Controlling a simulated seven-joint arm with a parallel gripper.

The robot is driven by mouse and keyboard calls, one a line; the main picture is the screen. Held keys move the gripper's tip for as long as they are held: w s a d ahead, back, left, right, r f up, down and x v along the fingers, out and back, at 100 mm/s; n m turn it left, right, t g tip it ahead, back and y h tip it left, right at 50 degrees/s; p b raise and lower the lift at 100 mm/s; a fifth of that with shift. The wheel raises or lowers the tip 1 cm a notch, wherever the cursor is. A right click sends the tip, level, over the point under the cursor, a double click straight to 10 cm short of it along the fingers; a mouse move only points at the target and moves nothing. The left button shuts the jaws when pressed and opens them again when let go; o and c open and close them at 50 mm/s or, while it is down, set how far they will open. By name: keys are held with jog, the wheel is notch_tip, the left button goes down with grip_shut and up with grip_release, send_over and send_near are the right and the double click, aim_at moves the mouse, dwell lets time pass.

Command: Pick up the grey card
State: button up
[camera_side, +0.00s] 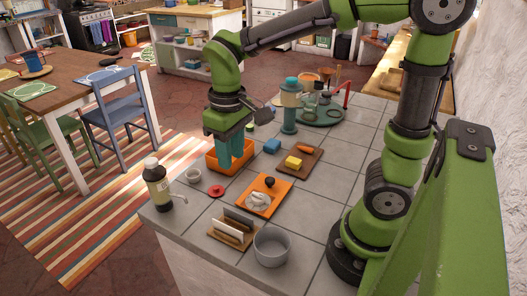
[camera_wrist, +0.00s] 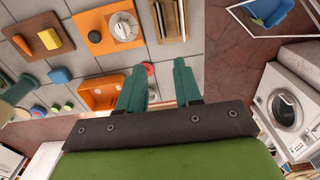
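Two thin upright cards stand in a wooden slotted holder (camera_side: 215,238) near the counter's front edge in the side view. One pale greyish card (camera_side: 238,217) is at the back, the other in front of it; which one is the grey card is hard to tell. The holder also shows at the top of the wrist view (camera_wrist: 170,18), with the cards seen edge-on. My gripper (camera_side: 231,165) has teal fingers pointing down by the orange bin (camera_side: 214,164), well apart from the holder.
A round grey pot (camera_side: 271,247) stands right beside the holder. An orange board (camera_side: 257,207) with a white dial lies behind it. A red disc (camera_side: 217,192), a small white cup (camera_side: 193,175) and a dark bottle (camera_side: 156,183) are to the left.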

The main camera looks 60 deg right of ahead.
send_over(238, 219)
jog(key=d, duration=0.1)
jog(key=f, duration=1.1)
jog(key=shift+w, duration=0.3)
jog(key=shift+s+a+f, duration=0.15)
jog(key=shift+a+f, duration=0.05)
jog(key=shift+f, duration=1.15)
jog(key=shift+s+a+f, duration=0.1)
jog(key=shift+a+f, duration=0.1)
jog(key=shift+f, duration=1.15)
jog(key=shift+c, duration=0.5)
grip_shut()
